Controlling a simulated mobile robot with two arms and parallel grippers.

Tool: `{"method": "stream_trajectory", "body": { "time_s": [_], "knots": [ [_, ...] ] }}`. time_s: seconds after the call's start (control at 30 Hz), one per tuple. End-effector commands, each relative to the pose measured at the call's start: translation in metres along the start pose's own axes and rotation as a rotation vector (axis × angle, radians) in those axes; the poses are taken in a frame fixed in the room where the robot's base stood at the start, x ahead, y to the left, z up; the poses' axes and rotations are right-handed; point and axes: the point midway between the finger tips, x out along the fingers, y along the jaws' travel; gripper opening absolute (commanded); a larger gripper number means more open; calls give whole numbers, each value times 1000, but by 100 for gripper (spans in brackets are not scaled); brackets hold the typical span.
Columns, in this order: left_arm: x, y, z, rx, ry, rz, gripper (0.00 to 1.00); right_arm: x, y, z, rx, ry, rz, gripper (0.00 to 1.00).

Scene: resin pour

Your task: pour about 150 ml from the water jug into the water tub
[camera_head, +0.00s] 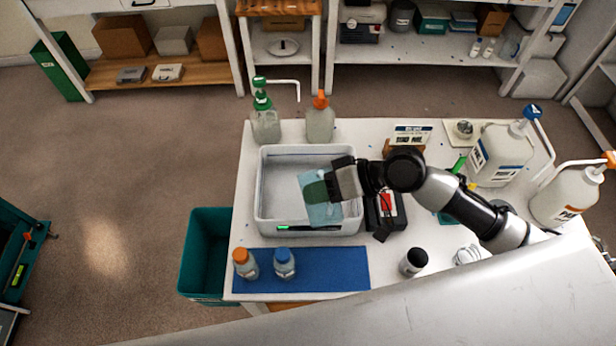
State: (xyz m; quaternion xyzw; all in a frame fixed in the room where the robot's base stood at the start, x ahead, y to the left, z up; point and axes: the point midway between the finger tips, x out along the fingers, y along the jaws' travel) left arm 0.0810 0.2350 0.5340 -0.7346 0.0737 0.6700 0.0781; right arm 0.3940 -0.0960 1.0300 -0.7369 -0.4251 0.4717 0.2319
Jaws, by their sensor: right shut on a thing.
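The white rectangular tub (261,192) stands on the white table; I take it for the water tub. My right gripper (333,184) is over the right part of the tub, shut on a pale blue see-through vessel (322,213), which I take for the water jug. The jug appears tilted within the tub's outline, with a dark green patch beside the fingers. The gripper hides part of the jug. I cannot make out a stream or the water level in the tub. My left gripper is not in view.
Two pump bottles (266,123) stand behind the tub. Two small capped bottles (284,264) stand on a blue mat (335,268) in front. Large jugs (500,155) stand at the right. A dark device (385,216) lies beside the tub. A teal bin (203,250) is left of the table.

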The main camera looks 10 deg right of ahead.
Motion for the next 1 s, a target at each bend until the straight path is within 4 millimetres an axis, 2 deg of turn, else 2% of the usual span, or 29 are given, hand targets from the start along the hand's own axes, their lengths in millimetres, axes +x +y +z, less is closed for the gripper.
{"method": "stream_trajectory", "body": {
  "time_s": [1.0],
  "knots": [
    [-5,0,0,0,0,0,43,3,5,-8,101,-66,0,0]
  ]
}}
